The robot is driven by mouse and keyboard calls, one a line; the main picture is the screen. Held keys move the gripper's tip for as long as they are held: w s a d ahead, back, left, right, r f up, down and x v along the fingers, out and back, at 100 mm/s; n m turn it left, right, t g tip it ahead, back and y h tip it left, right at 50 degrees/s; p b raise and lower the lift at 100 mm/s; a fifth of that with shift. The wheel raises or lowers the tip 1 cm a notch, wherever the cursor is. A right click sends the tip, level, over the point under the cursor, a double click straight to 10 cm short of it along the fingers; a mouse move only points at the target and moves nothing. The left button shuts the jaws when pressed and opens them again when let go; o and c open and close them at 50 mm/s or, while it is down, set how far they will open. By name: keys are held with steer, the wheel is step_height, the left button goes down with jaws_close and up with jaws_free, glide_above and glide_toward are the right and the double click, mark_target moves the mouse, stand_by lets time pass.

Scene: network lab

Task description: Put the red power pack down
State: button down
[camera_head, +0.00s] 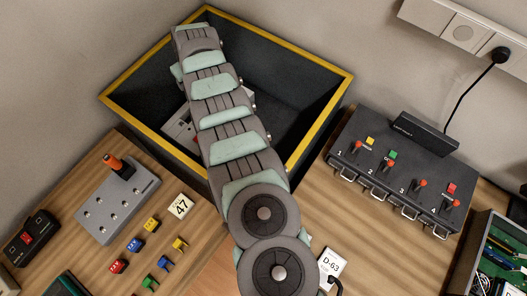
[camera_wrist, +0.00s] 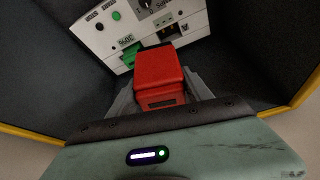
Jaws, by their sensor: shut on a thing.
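The red power pack (camera_wrist: 164,77) shows in the wrist view between the two grey fingers of my gripper (camera_wrist: 163,92), which is shut on it. The pack is held over the inside of a dark bin with a yellow rim (camera_head: 316,66). Beyond the pack in the wrist view is a light grey panel unit (camera_wrist: 110,30) with a green connector, sockets and a knob, lying in the bin. I cannot tell whether the pack touches this unit. In the head view my arm hides the gripper and most of the pack.
A black switch box (camera_head: 395,182) with several red-tipped levers stands right of the bin. A grey block (camera_head: 112,200) with an orange-topped lever, small coloured clips and a 47 tag (camera_head: 180,206) lie on the left bench. A tray of circuit boards (camera_head: 490,262) is at the lower right.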

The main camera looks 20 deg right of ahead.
steer(key=shift+w+d+f, duration=0.15)
steer(key=shift+d+f, duration=0.15)
steer(key=shift+d, duration=0.15)
steer(key=shift+d+f+p, duration=0.65)
steer(key=shift+d+f, duration=0.1)
steer(key=shift+d, duration=0.85)
steer(key=m+h+b, duration=0.1)
steer(key=m+h, duration=0.1)
steer(key=m, duration=0.4)
glide_above(276, 135)
step_height(276, 135, down, 20)
steer(key=shift+d+f+t+b, duration=0.1)
steer(key=shift+f+t+b, duration=0.2)
steer(key=shift+f+b, duration=1.2)
steer(key=shift+f, duration=0.2)
steer(key=shift+f, duration=0.2)
steer(key=shift+c, duration=2.2)
jaws_free()
steer(key=shift+r, duration=0.15)
